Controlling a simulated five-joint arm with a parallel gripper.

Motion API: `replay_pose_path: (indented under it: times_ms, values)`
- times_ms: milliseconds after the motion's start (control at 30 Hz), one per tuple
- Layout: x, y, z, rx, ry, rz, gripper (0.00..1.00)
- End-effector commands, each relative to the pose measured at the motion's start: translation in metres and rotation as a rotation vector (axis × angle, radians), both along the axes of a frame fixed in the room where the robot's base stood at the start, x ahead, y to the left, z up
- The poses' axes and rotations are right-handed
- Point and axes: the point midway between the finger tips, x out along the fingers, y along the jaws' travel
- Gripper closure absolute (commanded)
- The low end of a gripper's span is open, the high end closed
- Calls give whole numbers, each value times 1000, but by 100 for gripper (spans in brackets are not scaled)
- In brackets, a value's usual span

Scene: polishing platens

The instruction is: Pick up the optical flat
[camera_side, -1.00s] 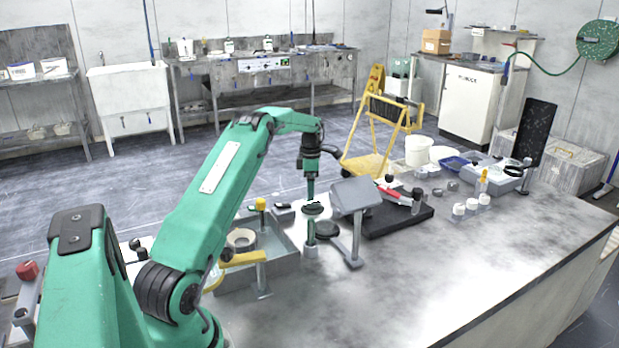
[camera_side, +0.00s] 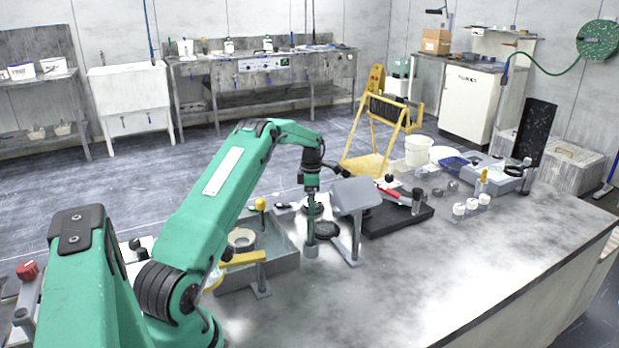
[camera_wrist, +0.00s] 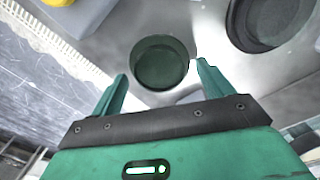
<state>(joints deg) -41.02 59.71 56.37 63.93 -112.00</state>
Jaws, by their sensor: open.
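A round, dark green, glassy disc with a thin rim, which looks like the optical flat (camera_wrist: 160,50), lies in the upper middle of the wrist view. My gripper (camera_wrist: 162,73) is open, with one green finger on each side of the disc's near edge. Nothing is clamped between the fingers. In the side view my gripper (camera_side: 311,236) points straight down, low over the bench between the grey basin and the tilted grey plate. Its tips are just above a short grey cylinder (camera_side: 311,252). I cannot tell the flat clearly there.
A dark round platen (camera_wrist: 272,18) is right of the disc; a dark disc (camera_side: 327,231) also lies beside my gripper. The grey tilted plate (camera_side: 356,194) on its post stands close right. The grey basin (camera_side: 283,266) is close left. The front right bench (camera_side: 470,265) is clear.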

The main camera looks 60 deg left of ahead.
Motion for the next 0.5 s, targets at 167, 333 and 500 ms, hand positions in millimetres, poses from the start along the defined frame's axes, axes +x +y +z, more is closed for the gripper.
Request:
replay_pose_path:
  times_ms: [167,333,500]
  values:
    - [0,0,0,0,0,0,46]
    - [0,0,1,1,0,0,72]
    - [0,0,1,1,0,0,72]
